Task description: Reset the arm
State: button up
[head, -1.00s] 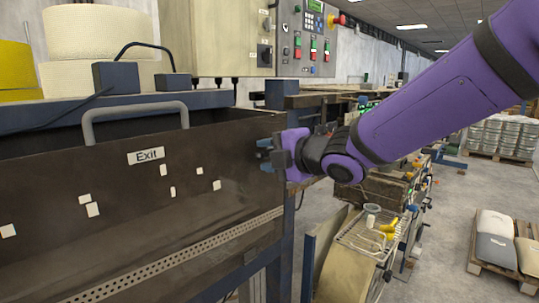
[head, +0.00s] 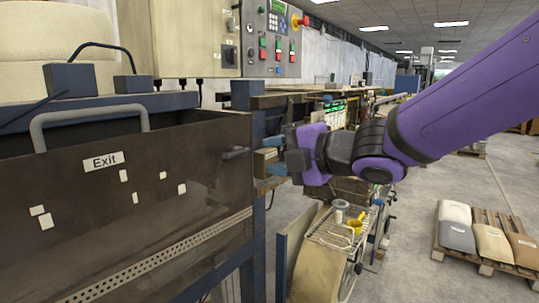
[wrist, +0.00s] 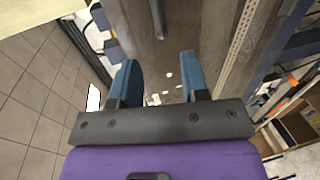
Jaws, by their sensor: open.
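My gripper (head: 269,163) is open at the end of my purple arm, just right of the dark panel's edge in the head view. Its two blue fingers show apart in the wrist view (wrist: 160,77), with nothing held between them. Behind the fingers in the wrist view is a brown surface (wrist: 185,30) with small white patches. I cannot tell the exact gap to the panel.
A control box (head: 270,38) with buttons stands above the panel. A wheeled rack (head: 340,232) with a yellow item sits below my gripper. A pallet with sacks (head: 490,240) lies at right. Grey floor (head: 410,180) is open between rack and pallet.

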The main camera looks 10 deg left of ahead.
jog(key=w+d+r+m+t+h, duration=0.1)
jog(key=d+m+t+h, duration=0.2)
jog(key=d+m+h, duration=0.7)
jog(key=w+d+r+m+t+h, duration=0.1)
jog(key=d+m+t, duration=0.35)
jog(key=d, duration=1.05)
jog(key=s+d+f+m+g+h, duration=0.1)
jog(key=s+d+f+m+g, duration=0.2)
jog(key=s+d+m, duration=0.5)
jog(key=s+d+f+m+g+h, duration=0.2)
jog(key=s+d+f+m+g, duration=0.2)
jog(key=s+d+m, duration=0.4)
jog(key=s+m+g, duration=0.1)
jog(key=s, duration=0.3)
jog(key=shift+h, duration=0.3)
